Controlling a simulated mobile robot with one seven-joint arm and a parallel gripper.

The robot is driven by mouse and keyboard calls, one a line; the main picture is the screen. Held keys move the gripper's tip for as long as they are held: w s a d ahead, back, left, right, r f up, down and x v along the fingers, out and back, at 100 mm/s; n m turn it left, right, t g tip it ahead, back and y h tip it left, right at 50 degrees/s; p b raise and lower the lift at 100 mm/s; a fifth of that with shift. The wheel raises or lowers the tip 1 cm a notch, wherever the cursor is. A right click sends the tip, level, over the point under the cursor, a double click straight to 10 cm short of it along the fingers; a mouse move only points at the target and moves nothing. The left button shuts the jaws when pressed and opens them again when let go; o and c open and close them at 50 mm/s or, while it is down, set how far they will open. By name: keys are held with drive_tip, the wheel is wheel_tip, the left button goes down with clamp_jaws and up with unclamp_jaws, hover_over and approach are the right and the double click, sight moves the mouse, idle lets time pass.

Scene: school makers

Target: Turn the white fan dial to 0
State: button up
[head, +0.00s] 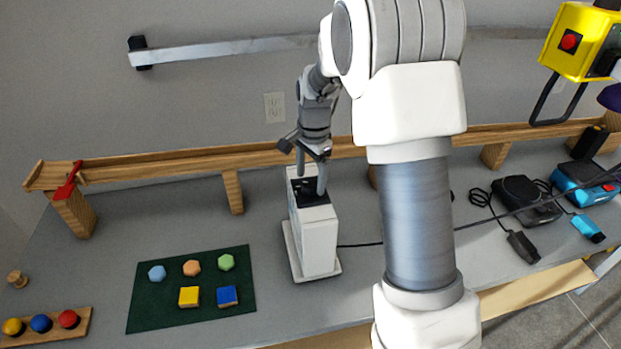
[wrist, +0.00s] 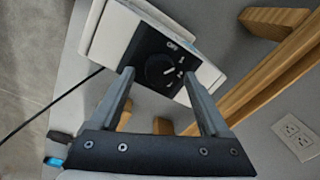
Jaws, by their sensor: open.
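The white fan body (head: 318,239) stands on its white base on the grey table, in the middle of the head view. Its top carries a black panel with a round dark dial (wrist: 160,70), seen in the wrist view with white markings around it. My gripper (head: 311,184) is above the fan top with its fingers pointing down at the panel. In the wrist view my gripper (wrist: 157,82) is open, with one finger on each side of the dial. I cannot tell whether the fingers touch the panel. The exact dial setting is too small to read.
A wooden rail (head: 150,165) on posts runs behind the fan. A green mat (head: 150,310) with coloured blocks lies to the left, near a wooden strip (head: 40,338) with coloured balls. Black devices (head: 527,198) and cables lie to the right.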

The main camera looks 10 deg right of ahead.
drive_tip(key=shift+f, duration=0.6)
clamp_jaws()
